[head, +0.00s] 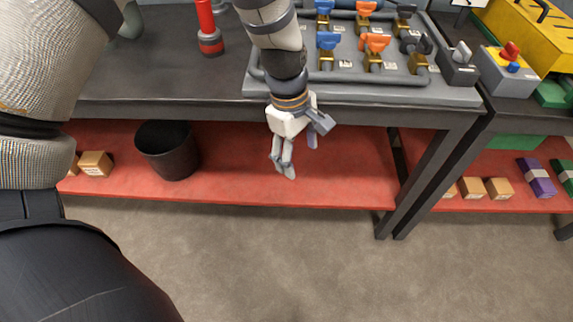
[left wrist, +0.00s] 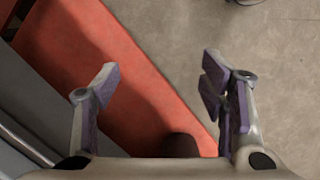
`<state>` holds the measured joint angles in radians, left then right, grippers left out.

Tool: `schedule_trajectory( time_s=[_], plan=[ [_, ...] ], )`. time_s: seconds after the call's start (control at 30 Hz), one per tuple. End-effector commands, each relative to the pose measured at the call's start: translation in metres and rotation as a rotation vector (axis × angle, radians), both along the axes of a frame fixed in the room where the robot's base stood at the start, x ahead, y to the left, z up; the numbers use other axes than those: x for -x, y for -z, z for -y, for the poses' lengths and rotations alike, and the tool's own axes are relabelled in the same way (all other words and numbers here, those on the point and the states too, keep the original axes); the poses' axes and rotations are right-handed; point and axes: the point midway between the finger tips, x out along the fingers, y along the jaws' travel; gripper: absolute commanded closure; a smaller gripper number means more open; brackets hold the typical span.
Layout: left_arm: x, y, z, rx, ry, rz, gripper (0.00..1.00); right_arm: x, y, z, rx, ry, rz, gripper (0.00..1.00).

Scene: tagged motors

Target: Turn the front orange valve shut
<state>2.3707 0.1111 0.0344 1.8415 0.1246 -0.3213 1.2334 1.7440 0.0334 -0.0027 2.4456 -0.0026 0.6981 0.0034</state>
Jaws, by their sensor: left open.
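The front orange valve (head: 376,43) is on the grey pipe board (head: 400,93) on the workbench, in the front row between a blue valve (head: 328,41) and a black-handled valve (head: 416,44). Another orange valve (head: 366,8) is behind it. Its handle looks roughly crosswise in the head view; its exact angle is hard to tell. My left gripper (head: 298,160) is open and empty, pointing down in front of the bench edge, left of and lower than the valve, apart from it. The left wrist view shows its spread fingers (left wrist: 160,88) with nothing between them. My right gripper is out of view.
A red shelf (head: 330,165) runs below the bench, with a black bin (head: 168,150) on it. A red flashlight-like object (head: 208,30) stands on the bench left of the board. The floor in front is clear.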

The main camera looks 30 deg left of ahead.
Motion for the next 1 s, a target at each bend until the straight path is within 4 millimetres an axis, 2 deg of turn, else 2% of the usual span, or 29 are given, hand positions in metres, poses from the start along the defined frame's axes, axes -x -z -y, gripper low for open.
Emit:
schedule_trajectory(
  time_s=[0.1, 0.2, 0.73, 0.77, 0.87, 0.9, 0.97, 1.0],
  plan=[
    [0.012, 0.014, -0.001, -0.012, 0.052, -0.008, 0.35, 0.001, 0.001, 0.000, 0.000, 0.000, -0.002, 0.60],
    [0.017, 0.020, -0.002, -0.017, 0.078, -0.008, 0.35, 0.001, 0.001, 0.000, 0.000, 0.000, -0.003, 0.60],
    [0.019, 0.022, -0.002, -0.020, 0.091, -0.008, 0.35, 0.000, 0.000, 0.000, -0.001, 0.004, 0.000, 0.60],
    [0.025, 0.028, -0.003, -0.024, 0.110, -0.014, 0.35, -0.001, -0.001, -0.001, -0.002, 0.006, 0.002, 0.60],
    [0.070, 0.066, -0.006, -0.054, 0.292, -0.043, 0.35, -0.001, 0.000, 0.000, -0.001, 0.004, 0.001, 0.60],
    [0.100, 0.085, -0.008, -0.066, 0.411, -0.056, 0.35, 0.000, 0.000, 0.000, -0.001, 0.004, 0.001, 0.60],
    [0.149, 0.109, -0.011, -0.077, 0.612, -0.077, 0.35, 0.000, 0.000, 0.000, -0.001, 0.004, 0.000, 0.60],
    [0.181, 0.120, -0.013, -0.076, 0.747, -0.088, 0.35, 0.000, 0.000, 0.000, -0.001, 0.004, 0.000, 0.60]
  ],
)
